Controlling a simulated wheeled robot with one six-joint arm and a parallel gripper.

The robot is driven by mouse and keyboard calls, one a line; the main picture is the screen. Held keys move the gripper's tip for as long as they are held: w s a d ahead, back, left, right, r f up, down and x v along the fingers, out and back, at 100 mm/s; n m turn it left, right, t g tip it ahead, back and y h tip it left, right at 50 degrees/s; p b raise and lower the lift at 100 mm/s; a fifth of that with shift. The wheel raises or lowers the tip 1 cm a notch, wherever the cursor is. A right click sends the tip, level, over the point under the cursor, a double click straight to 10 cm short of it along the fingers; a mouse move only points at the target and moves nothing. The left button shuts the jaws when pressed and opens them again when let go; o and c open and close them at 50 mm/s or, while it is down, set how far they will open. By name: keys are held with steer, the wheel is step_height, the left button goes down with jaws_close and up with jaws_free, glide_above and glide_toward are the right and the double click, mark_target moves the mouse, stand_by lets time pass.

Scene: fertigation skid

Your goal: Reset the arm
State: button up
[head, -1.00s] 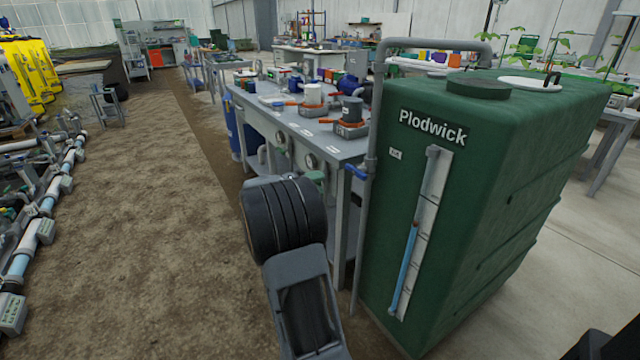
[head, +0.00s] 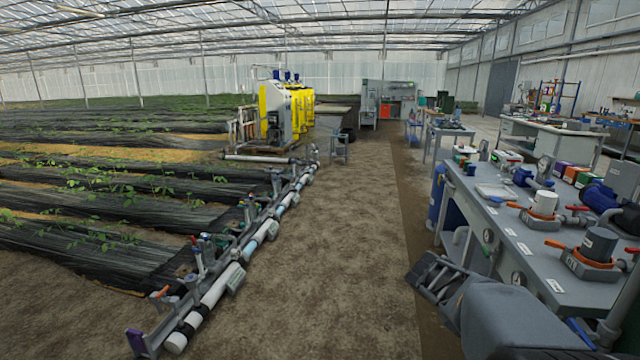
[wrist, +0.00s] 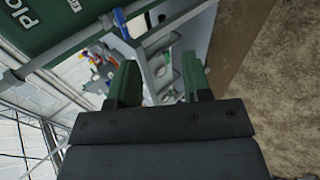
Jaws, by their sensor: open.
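My gripper (wrist: 160,85) shows in the wrist view with its two dark green fingers spread apart and nothing held between them. Beyond the fingers, the legs and lower shelf of a grey bench (wrist: 160,75) show. In the head view, my arm reaches in at the lower right, beside the near end of the grey workbench (head: 535,235).
The workbench carries pumps and valves with orange handles (head: 553,243). A pipe manifold (head: 215,290) lies left of the bare dirt aisle (head: 335,240). Yellow units (head: 285,110) stand farther back.

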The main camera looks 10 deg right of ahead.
steer(key=s+a+r+n+t+y+p, duration=0.1)
steer(key=a+r+t+y+p, duration=0.1)
steer(key=a, duration=0.5)
steer(key=s+a+r+t+y+p, duration=0.1)
steer(key=s+a+r+y+p, duration=0.1)
steer(key=a+r+y+p, duration=0.2)
steer(key=s+a+r+n+t+y+p, duration=0.1)
steer(key=s+a+r+t+y+p, duration=0.1)
steer(key=a+r+p, duration=0.5)
steer(key=a+y, duration=0.1)
steer(key=a, duration=0.2)
steer(key=shift+s+a+n+t+y, duration=0.25)
steer(key=shift+a+n+t+y, duration=0.05)
steer(key=shift+a, duration=0.1)
steer(key=shift+d, duration=0.1)
